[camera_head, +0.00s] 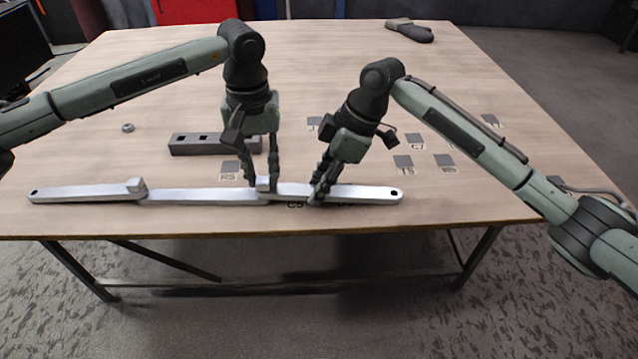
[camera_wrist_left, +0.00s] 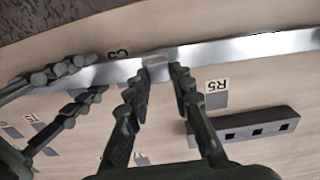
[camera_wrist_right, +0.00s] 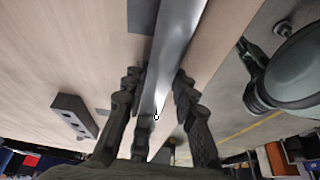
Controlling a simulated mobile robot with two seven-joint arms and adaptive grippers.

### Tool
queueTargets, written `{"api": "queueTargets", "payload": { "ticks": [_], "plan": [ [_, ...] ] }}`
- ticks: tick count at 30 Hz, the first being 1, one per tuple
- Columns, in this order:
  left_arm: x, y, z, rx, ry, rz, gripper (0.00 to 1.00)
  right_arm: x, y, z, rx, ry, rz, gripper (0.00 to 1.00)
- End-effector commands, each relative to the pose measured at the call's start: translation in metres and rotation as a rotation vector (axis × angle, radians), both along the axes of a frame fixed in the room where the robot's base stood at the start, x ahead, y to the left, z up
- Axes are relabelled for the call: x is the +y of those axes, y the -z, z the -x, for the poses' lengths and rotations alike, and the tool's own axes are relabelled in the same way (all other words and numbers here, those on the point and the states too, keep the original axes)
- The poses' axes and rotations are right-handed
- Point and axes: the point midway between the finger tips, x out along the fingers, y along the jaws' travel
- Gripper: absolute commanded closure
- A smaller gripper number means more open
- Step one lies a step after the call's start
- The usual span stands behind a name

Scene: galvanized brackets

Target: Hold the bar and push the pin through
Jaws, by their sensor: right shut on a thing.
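A long silver bar (camera_head: 200,196) lies along the table's front edge, with a hole near each end. No separate pin is clearly visible.
A dark grey block with square holes (camera_head: 190,149) lies behind the bar. A small ring (camera_head: 127,127) is at left. Dark labelled squares (camera_head: 403,161) mark the tabletop (camera_head: 330,75). A grey glove (camera_head: 410,31) lies at the back. The table's middle is mostly free.

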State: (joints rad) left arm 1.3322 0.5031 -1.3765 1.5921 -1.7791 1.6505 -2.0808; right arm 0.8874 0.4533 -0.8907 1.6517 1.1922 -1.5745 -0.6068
Motion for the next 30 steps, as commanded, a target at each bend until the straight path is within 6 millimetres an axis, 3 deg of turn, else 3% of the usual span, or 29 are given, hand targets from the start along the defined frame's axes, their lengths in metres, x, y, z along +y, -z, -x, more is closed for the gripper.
{"api": "queueTargets", "payload": {
  "ticks": [6, 17, 30],
  "plan": [
    [0.000, 0.000, 0.000, 0.000, 0.000, 0.000, 0.54, 0.000, -0.001, 0.000, -0.001, 0.000, -0.001, 1.00],
    [0.000, -0.003, 0.000, 0.000, 0.000, 0.000, 0.54, 0.000, -0.001, 0.000, -0.001, -0.001, -0.001, 1.00],
    [0.000, -0.037, 0.000, -0.002, 0.000, 0.001, 0.54, 0.000, -0.001, 0.000, -0.001, -0.001, -0.001, 1.00]
  ]
}}
